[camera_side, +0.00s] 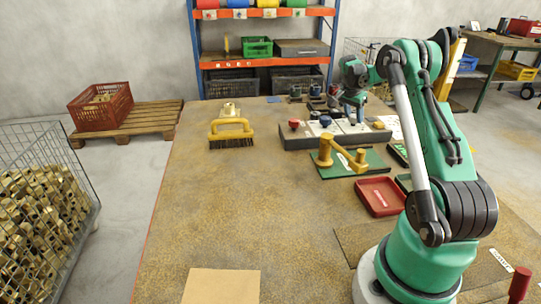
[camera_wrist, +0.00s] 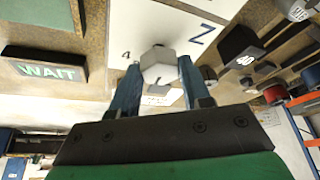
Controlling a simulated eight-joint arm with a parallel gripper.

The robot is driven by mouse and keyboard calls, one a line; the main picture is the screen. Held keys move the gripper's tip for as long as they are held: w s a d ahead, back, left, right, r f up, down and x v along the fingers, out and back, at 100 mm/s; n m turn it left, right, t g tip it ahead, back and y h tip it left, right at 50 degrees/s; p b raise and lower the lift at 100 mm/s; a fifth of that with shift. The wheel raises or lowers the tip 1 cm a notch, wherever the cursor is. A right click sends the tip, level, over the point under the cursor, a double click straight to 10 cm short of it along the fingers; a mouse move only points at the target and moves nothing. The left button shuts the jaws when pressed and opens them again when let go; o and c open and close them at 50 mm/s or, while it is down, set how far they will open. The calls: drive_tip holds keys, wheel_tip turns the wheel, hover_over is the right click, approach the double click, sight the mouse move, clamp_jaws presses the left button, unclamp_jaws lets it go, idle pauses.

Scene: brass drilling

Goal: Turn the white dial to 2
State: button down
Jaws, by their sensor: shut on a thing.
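The white dial (camera_wrist: 158,65) is a six-sided knob on a white plate (camera_wrist: 160,22) in the wrist view. A small dark mark shows on its lower face. A small "4" is printed left of the dial, and a large blue character like a Z or 2 is at its upper right. My gripper (camera_wrist: 159,68) has its two blue fingers on either side of the dial, shut on it. In the side view my gripper (camera_side: 357,118) points down at the panel (camera_side: 300,141), and the dial is hidden there.

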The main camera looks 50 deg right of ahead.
drive_tip(key=shift+c, duration=2)
unclamp_jaws()
drive_tip(key=shift+v, duration=2.85)
